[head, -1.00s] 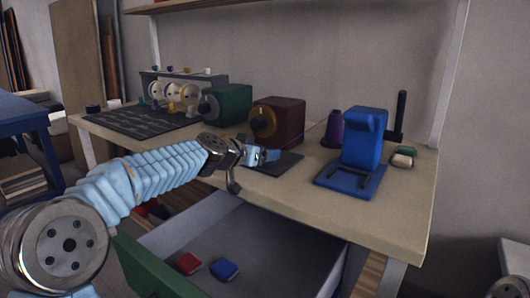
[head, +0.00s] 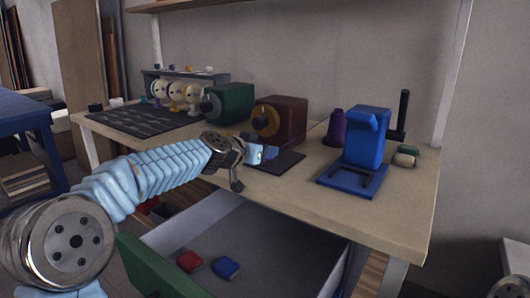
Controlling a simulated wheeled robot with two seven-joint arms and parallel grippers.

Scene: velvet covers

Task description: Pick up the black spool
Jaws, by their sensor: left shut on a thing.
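My left gripper (head: 265,154) is over the front middle of the worktable (head: 330,205), near a dark mat (head: 292,160). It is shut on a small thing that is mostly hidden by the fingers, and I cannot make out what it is. A small black cylinder (head: 95,107), which may be a black spool, stands at the far left end of the table, well away from this gripper. My right gripper is not in view.
A maroon machine (head: 287,118) and a green one (head: 235,103) stand behind my gripper. A purple cone (head: 336,128) and a blue stand (head: 365,140) are to the right. An open drawer (head: 290,238) below holds a red block (head: 190,261) and a blue block (head: 227,267).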

